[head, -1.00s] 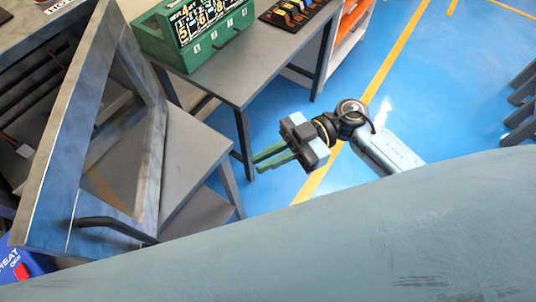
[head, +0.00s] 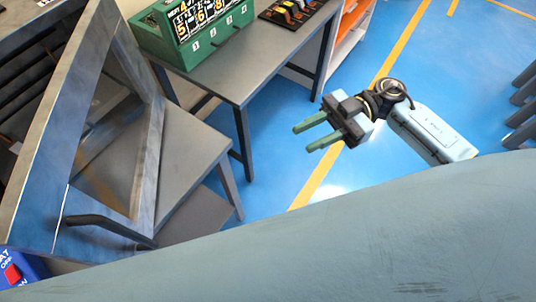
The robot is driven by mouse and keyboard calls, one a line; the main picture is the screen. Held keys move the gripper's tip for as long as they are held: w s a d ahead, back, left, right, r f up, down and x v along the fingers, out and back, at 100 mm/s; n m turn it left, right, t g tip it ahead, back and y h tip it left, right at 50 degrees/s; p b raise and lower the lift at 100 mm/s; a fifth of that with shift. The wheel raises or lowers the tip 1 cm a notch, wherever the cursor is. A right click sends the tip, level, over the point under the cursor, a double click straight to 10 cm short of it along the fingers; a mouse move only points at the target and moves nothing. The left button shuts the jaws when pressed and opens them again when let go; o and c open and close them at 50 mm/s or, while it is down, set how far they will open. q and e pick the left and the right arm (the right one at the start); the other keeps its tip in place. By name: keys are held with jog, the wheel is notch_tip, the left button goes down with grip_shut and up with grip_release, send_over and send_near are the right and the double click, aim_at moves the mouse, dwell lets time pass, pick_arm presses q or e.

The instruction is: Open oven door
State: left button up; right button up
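The oven door (head: 48,202) is a grey metal frame around a window pane (head: 110,150) at the left of the head view. It stands swung out from the oven (head: 22,95), whose dark inside with rack bars shows behind it. The door's dark bar handle (head: 110,226) is on its lower part, with nothing gripping it. My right gripper (head: 302,139) is open and empty, its two green fingers apart and pointing left. It is in free space over the blue floor, well to the right of the door and handle. My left gripper is not in view.
A grey table (head: 245,78) at the top carries a green box with number cards (head: 190,30) and a dark tray of coloured parts (head: 290,14). A lower grey surface (head: 185,160) stands beside the door. A blue control box (head: 28,266) is at lower left. Open floor lies right.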

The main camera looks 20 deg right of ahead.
jog(key=shift+w+d+b, duration=0.2)
jog(key=shift+d, duration=0.7)
jog(key=shift+w+d+b, duration=0.15)
jog(key=shift+d, duration=0.7)
